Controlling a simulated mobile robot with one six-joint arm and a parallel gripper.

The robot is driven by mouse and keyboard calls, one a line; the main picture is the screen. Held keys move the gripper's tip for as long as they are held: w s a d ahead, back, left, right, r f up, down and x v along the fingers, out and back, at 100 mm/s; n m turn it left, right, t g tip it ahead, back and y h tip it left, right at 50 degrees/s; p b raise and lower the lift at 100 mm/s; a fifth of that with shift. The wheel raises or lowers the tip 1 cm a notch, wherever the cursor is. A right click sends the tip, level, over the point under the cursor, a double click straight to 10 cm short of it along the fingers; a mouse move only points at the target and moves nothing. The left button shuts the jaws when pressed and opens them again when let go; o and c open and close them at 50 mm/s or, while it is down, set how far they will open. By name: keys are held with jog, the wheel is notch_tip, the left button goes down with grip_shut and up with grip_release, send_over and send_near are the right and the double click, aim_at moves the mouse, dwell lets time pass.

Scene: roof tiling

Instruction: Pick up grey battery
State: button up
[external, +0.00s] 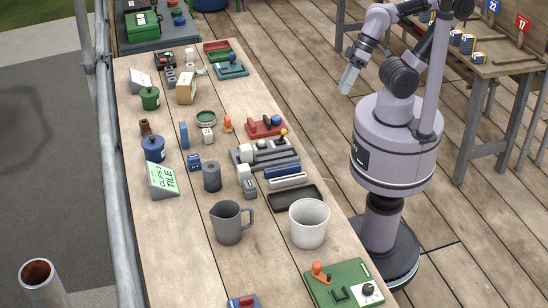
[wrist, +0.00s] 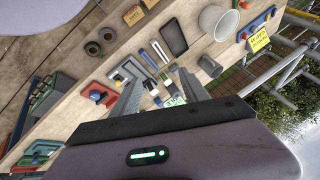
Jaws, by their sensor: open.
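A small grey block with a pale label (external: 250,188), which looks like the grey battery, stands on the long wooden bench in the external view, left of the blue and white bars (external: 287,176). A darker grey cylinder (external: 212,176) stands to its left. My gripper (external: 346,92) is raised right of the bench, well apart from the battery. In the wrist view my gripper (wrist: 160,76) is open, with small items visible beyond and between its fingers. I cannot tell for sure which of those is the battery.
A white bucket (external: 309,223), a grey jug (external: 229,222) and a black tray (external: 292,198) stand near the battery. A grey fixture with white rollers (external: 265,154) lies behind it. A green board (external: 340,284) is at the near end. Wooden decking is clear behind my base.

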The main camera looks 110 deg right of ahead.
jog(key=w+n, duration=0.1)
jog(key=w, duration=0.6)
jog(key=n+g+h+p, duration=0.1)
jog(key=n+h, duration=0.1)
jog(key=n, duration=0.1)
send_over(251, 183)
jog(key=s, duration=0.6)
notch_tip(251, 183, down, 13)
jog(key=b+x, duration=0.1)
jog(key=x, duration=0.3)
jog(key=b+x, duration=0.1)
jog(key=x, duration=0.3)
jog(key=b+x, duration=0.2)
jog(key=x, duration=0.2)
jog(key=shift+s+a+f, duration=0.1)
jog(key=shift+s+a, duration=0.1)
jog(key=shift+s, duration=0.15)
jog(key=b+x, duration=0.1)
jog(key=x, duration=0.2)
jog(key=b+x, duration=0.1)
jog(key=x, duration=0.2)
jog(key=shift+d, duration=0.2)
jog(key=shift+r, duration=0.25)
grip_shut()
